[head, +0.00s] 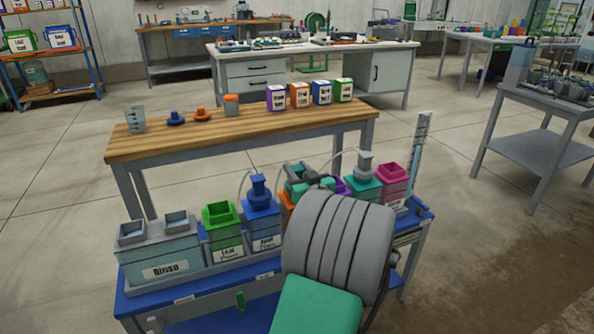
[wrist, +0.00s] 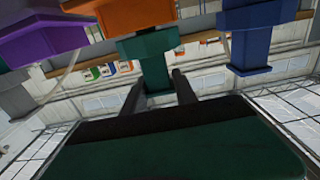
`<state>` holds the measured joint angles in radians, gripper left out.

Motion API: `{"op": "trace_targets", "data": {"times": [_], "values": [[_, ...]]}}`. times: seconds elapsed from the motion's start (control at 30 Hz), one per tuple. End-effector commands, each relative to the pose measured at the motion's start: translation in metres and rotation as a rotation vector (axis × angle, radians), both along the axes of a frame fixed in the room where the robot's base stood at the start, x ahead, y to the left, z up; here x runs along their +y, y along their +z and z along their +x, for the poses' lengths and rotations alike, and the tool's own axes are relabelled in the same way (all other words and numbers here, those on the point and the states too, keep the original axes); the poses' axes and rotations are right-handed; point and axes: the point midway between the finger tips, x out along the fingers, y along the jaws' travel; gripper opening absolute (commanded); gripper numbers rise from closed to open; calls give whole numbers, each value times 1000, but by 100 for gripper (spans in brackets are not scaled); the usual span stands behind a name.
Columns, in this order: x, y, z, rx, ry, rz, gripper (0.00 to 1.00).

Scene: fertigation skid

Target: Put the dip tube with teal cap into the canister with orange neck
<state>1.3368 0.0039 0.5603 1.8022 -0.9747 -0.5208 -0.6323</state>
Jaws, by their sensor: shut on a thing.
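The dip tube's teal cap (wrist: 152,62) sits between the two fingers of my gripper (wrist: 158,80) in the wrist view, gripped at its narrow part. The orange neck (wrist: 138,14) of the canister is right against the wide part of the cap in that view. No length of tube shows between them; whether the cap is fully seated I cannot tell. In the head view my gripper (head: 305,174) is over the orange canister (head: 286,207), which is mostly hidden behind my arm. Teal (head: 322,184) shows beside the gripper.
A blue canister with a blue-capped tube (head: 260,200) stands close left, then a green canister (head: 221,221) and the Rinse tank (head: 160,262). Purple (head: 343,186), teal-necked (head: 363,184) and pink (head: 394,177) canisters stand right. A wooden bench (head: 235,122) is behind.

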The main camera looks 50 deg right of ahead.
Motion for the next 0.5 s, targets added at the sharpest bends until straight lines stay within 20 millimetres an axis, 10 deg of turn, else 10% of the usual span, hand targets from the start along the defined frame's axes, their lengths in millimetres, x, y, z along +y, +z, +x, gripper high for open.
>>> {"op": "trace_targets", "data": {"times": [0.03, 0.07, 0.5], "values": [[0, 1, 0, 0, 0, -1, 0], [0, 1, 0, 0, 0, -1, 35], [0, 0, 0, 0, 0, 0, 59]]}}
